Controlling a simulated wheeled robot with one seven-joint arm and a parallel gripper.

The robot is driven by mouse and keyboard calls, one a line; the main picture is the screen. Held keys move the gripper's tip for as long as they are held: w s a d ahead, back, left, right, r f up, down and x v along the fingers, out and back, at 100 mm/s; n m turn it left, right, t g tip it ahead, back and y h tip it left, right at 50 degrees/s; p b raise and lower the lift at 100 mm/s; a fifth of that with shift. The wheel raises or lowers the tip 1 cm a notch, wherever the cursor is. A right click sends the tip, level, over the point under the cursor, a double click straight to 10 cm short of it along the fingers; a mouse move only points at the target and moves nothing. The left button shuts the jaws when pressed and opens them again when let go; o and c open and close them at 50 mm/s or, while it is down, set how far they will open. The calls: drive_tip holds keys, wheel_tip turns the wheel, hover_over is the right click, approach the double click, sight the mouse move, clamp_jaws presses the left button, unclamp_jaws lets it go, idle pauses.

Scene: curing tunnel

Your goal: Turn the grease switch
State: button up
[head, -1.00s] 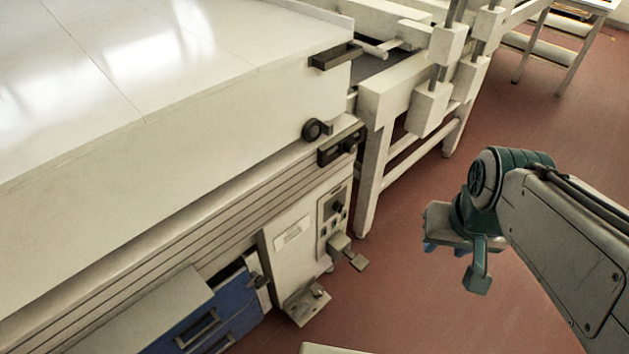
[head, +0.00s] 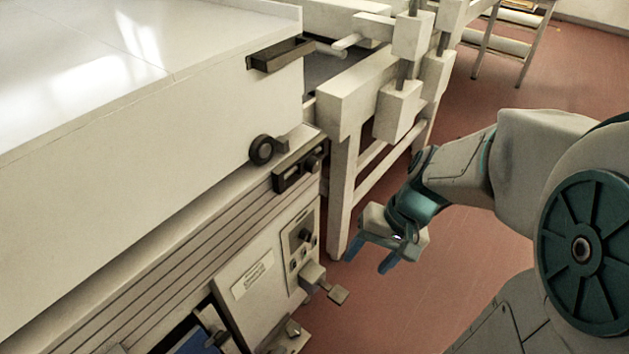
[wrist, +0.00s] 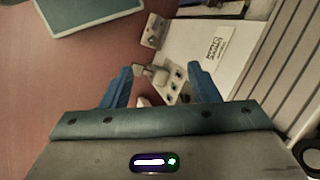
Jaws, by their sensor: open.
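No label that I can read names the grease switch. A small grey control plate (head: 294,255) with a dark knob (head: 304,237) and several smaller controls is on the white cabinet's right end. The plate also shows between my fingers in the wrist view (wrist: 174,88), partly hidden at the bottom. My gripper (head: 370,257) is open and empty, to the right of the plate and apart from it. In the wrist view, my two blue fingers (wrist: 159,73) are spread, with the plate and a square-ended fitting (wrist: 152,72) beyond them.
The square-ended fitting (head: 323,283) juts out below the plate. A round black knob (head: 262,150) and a dark handle block (head: 298,168) sit higher on the machine. A white frame leg (head: 343,190) stands behind my gripper. Red floor (head: 480,235) is open to the right.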

drive_tip(key=w+a+f+m+y+b, duration=0.25)
drive_tip(key=f+y+b, duration=0.35)
drive_tip(key=f, duration=0.7)
drive_tip(key=m+t+y+b, duration=0.5)
drive_tip(key=m+t+b, duration=0.5)
drive_tip(key=b, duration=0.5)
approach(307, 235)
drive_tip(key=w+a+f+n+b, duration=0.1)
drive_tip(key=w+a+b, duration=0.3)
drive_tip(key=w+a, duration=0.1)
drive_tip(key=shift+a+f+t, duration=0.3)
drive_tip(key=shift+a+f, duration=0.1)
drive_tip(key=shift+a, duration=0.5)
drive_tip(key=c, duration=0.9)
